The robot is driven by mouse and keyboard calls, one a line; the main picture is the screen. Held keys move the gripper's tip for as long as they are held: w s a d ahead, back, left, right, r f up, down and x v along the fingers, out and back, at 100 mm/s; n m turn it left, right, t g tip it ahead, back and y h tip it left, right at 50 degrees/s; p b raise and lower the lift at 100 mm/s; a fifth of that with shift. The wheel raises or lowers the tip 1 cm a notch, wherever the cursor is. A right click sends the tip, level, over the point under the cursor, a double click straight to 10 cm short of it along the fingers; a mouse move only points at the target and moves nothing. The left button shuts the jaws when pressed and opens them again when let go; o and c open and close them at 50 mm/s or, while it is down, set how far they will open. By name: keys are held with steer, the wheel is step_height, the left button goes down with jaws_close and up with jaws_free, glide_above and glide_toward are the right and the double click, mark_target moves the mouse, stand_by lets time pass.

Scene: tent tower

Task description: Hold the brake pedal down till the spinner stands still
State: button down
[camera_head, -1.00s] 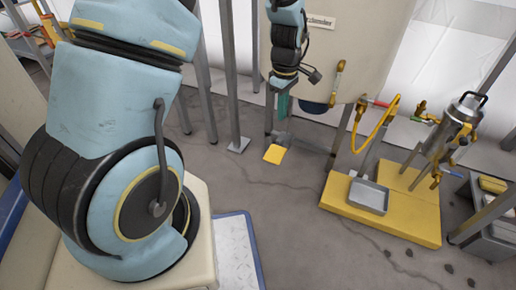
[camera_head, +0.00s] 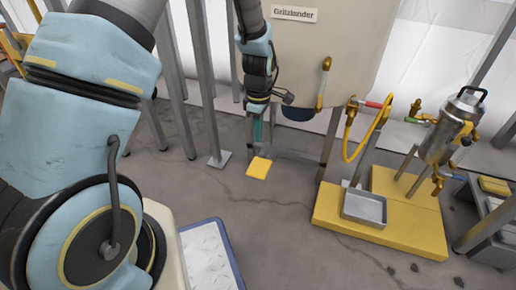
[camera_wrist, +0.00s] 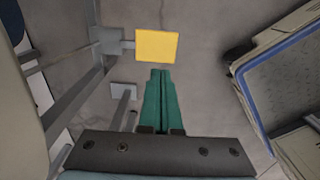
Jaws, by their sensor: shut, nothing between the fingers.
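The brake pedal is a flat yellow plate (camera_head: 259,167) low near the floor, in front of the big cream tank. In the wrist view the yellow pedal (camera_wrist: 157,46) joins a grey bracket on its left. My gripper (camera_head: 258,130) hangs above and slightly behind the pedal in the head view. In the wrist view its green fingers (camera_wrist: 160,72) are closed together, empty, with tips just short of the pedal's near edge in the picture. I cannot tell the height gap. No spinner can be made out.
The cream tank (camera_head: 310,55) stands on grey legs close behind my gripper. Right of it are a yellow platform (camera_head: 330,212) with a grey tray (camera_head: 364,208) and a metal canister (camera_head: 448,125). Grey posts stand at left. Cracked floor in front is mostly clear.

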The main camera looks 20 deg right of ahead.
mark_target(258, 171)
step_height(258, 171, down, 13)
steer(key=b, duration=0.6)
steer(key=shift+f, duration=0.1)
steer(key=shift+s, duration=0.15)
steer(key=shift+s+a+f+p, duration=0.25)
steer(key=shift+f+p, duration=0.3)
steer(key=shift+p, duration=0.5)
steer(key=shift+f+p, duration=0.4)
steer(key=shift+f, duration=0.05)
steer(key=shift+f+b, duration=0.15)
steer(key=shift+b, duration=0.2)
